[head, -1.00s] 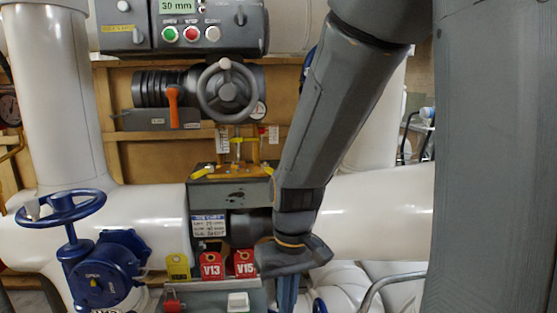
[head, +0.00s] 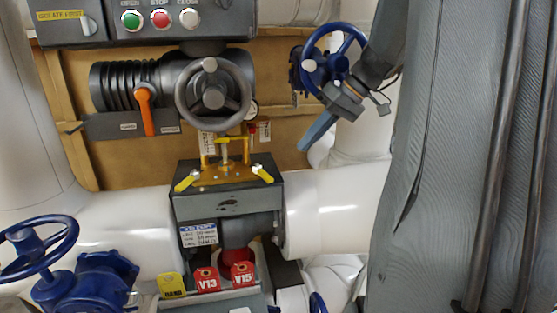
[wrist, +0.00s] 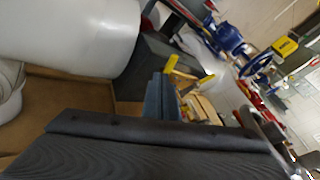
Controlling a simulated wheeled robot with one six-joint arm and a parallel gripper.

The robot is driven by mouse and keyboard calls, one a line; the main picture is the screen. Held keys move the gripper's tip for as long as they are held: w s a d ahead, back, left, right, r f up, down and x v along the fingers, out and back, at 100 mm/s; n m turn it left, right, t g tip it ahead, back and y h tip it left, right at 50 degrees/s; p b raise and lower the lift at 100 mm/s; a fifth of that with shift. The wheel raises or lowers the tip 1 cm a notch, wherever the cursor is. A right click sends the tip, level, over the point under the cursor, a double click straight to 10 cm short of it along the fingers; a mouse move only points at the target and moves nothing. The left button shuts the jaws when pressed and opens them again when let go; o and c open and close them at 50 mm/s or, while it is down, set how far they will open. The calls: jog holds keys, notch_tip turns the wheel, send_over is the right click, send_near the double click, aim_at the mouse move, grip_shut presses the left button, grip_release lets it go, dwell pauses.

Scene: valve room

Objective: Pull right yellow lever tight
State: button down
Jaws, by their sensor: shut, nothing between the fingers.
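The right yellow lever (head: 262,173) sits on the top right of a dark grey clamp box (head: 228,204) around the white pipe, angled outward. A matching left yellow lever (head: 187,180) sits on the box's top left. My gripper (head: 303,146) is up and to the right of the right lever in the head view, fingers pointing down and left, shut and empty, apart from the lever. In the wrist view my shut fingers (wrist: 160,97) show below two small yellow pieces, the nearer one (wrist: 171,64) close above the fingertips; I cannot tell which lever it is.
A blue handwheel (head: 333,55) is just behind my gripper. A grey handwheel (head: 213,91) and orange lever (head: 146,108) stand above the box. The white pipe (head: 335,205) runs right. A blue valve (head: 85,280) is lower left.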

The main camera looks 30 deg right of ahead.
aim_at(263, 174)
jog(key=p+x, duration=0.3)
jog(key=x, duration=0.7)
jog(key=shift+a, duration=0.45)
jog(key=shift+w, duration=0.1)
